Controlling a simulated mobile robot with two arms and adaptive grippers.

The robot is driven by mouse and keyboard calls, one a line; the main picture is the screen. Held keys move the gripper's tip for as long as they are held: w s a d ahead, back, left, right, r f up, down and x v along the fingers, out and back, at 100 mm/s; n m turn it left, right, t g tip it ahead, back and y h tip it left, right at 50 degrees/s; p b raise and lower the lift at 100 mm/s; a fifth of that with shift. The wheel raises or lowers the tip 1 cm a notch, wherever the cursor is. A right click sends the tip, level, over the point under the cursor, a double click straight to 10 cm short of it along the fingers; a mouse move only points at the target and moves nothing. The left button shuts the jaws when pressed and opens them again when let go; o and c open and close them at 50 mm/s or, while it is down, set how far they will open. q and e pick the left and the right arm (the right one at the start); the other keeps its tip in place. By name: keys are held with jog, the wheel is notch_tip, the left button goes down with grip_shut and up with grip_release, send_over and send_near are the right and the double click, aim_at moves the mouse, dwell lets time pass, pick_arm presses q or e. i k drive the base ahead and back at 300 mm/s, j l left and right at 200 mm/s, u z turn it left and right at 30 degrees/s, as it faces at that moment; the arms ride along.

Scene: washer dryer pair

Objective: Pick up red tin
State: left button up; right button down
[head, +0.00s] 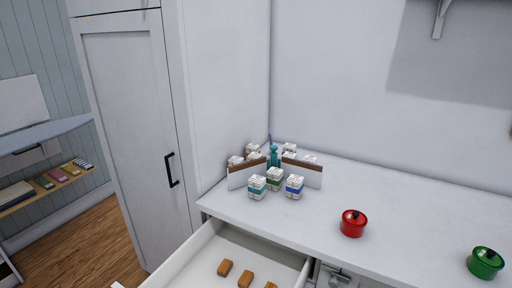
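The red tin (353,223) is a small round pot shape with a dark knob on its lid. It stands upright on the white countertop (410,232), right of centre in the head view, with clear space around it. Neither of my grippers can be made out in the head view, and nothing touches the tin.
A green tin (485,263) stands to the right, near the picture's edge. Several small white boxes (257,187), a teal bottle (274,157) and two low dividers (303,173) are at the counter's left end. An open drawer (205,262) with brown blocks juts out below.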

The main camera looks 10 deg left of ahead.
aim_at(349, 231)
jog(key=u, duration=1.1)
jog(key=z, duration=1.6)
jog(key=i+l, duration=0.3)
jog(key=l, duration=0.15)
jog(key=i+l+z, duration=0.1)
jog(key=i+l, duration=0.25)
jog(key=l, duration=0.15)
